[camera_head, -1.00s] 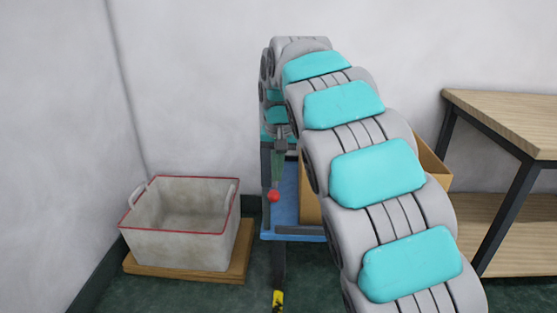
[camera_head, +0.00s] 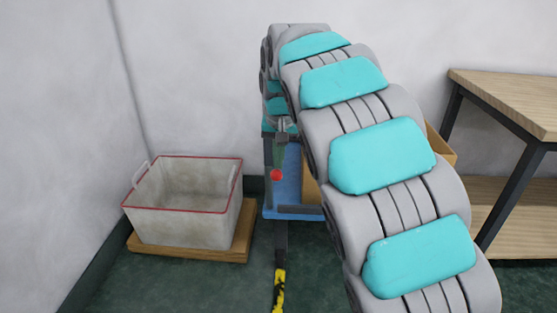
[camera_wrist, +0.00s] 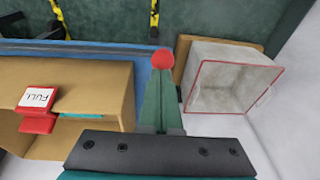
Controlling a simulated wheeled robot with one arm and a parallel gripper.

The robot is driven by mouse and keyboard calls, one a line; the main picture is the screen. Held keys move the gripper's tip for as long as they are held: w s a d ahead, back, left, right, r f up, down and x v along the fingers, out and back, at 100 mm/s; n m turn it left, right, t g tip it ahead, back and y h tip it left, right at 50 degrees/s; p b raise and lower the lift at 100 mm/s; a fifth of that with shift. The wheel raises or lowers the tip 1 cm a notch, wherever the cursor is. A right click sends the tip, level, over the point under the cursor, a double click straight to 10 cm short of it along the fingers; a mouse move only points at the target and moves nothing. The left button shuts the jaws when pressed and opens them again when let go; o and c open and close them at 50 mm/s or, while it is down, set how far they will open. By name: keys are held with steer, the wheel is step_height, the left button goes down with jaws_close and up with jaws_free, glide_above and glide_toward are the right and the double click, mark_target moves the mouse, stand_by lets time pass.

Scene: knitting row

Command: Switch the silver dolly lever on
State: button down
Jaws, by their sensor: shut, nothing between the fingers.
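A red ball knob (camera_head: 276,175) shows in the head view in front of a blue platform (camera_head: 288,190). It also shows in the wrist view (camera_wrist: 163,59). My gripper (camera_wrist: 160,75) is shut and empty, its green fingers together. The fingertips overlap the knob in the wrist view; I cannot tell whether they touch it. In the head view my gripper (camera_head: 279,160) points down just above the knob. The stem of the lever is not clearly seen, and its on or off position cannot be told. My arm hides part of the platform.
A cardboard box (camera_wrist: 110,88) with a "FULL" card (camera_wrist: 37,97) stands on the blue platform. A white red-rimmed bin (camera_head: 190,225) sits on a wooden board (camera_head: 240,240) at left. A wooden table (camera_head: 510,97) stands at right. Yellow-black striping (camera_head: 279,288) marks a dark bar.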

mark_target(278, 172)
steer(key=shift+s+f+t+b, duration=0.2)
steer(key=shift+f+t+b, duration=0.3)
steer(key=shift+f+b, duration=0.3)
steer(key=shift+s+f+t+b, duration=0.2)
steer(key=shift+f+t+b, duration=0.3)
steer(key=shift+f+b, duration=0.3)
step_height(278, 172, down, 3)
steer(key=t+b, duration=0.2)
steer(key=b, duration=0.2)
steer(key=shift+s+f+t, duration=0.1)
steer(key=shift+t, duration=0.3)
steer(key=shift+w+f+t+b, duration=0.35)
steer(key=shift+f+b, duration=0.15)
steer(key=shift+f, duration=0.25)
steer(key=shift+w+f+t+b, duration=0.35)
steer(key=shift+f+b, duration=0.2)
steer(key=shift+f, duration=0.25)
steer(key=shift+w+f+t+b, duration=0.25)
steer(key=shift+f+t+b, duration=0.2)
steer(key=shift+f, duration=0.3)
steer(key=shift+f, duration=0.1)
steer(key=shift+d, duration=0.1)
